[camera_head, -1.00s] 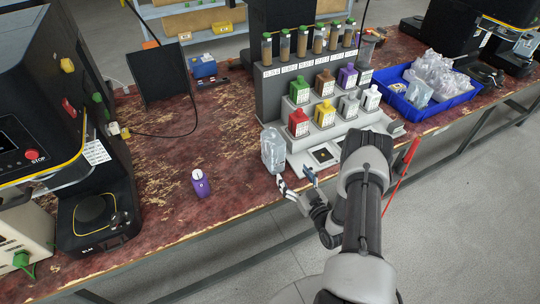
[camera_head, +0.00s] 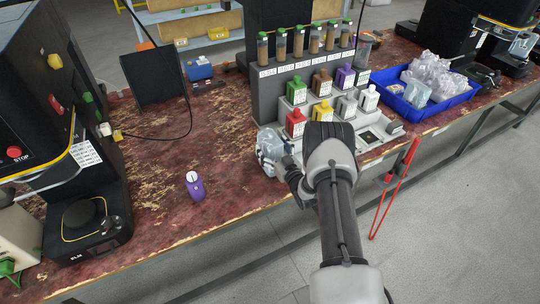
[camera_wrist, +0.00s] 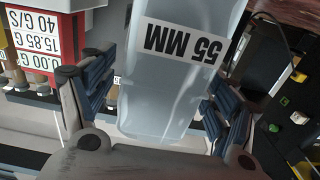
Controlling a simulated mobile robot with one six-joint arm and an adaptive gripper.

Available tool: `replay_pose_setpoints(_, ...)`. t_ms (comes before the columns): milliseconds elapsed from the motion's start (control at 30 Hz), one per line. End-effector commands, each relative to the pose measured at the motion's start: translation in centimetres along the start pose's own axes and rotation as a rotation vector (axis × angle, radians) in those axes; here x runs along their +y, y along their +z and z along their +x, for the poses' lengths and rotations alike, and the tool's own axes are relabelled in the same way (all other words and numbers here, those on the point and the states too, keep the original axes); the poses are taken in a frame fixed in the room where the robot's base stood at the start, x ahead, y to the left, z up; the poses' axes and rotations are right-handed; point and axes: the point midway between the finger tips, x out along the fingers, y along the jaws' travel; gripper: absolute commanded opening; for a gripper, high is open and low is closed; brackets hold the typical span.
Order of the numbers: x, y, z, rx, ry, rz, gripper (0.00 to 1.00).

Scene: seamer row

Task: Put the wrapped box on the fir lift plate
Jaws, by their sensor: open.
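A clear, wrapped box (camera_head: 269,148) stands near the bench's front edge, left of the grey dispenser rack. In the wrist view the wrapped box (camera_wrist: 165,85) has a "55 MM" label, upside down in the picture. My gripper (camera_wrist: 157,92) is open, with one blue-padded finger on each side of the box; I cannot tell whether they touch it. In the head view my gripper (camera_head: 283,166) is low beside the box and partly hidden by my arm. No plate readable as fir shows; the round lift plate (camera_head: 82,218) at left belongs to a machine marked "ELM".
A purple bottle (camera_head: 195,187) stands on the bench left of the box. The rack (camera_head: 268,107) with coloured containers is close on the right. A blue tray (camera_head: 410,106) holds more clear wrapped items. Bare bench lies between the bottle and the ELM machine.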

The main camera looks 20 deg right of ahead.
Motion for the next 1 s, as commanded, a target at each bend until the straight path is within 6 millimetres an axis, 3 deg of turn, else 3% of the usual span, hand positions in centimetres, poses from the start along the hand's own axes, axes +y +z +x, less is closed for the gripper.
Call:
replay_pose_setpoints(133, -0.1, 0.2, 1.5, 0.001, -0.001, 0.0, 0.8)
replay_pose_setpoints(400, -0.1, 0.0, 1.7, 0.0, 0.0, 0.001, 0.79)
replay_pose_setpoints(1000, -0.1, 0.1, 1.7, -0.001, 0.0, 0.001, 0.39)
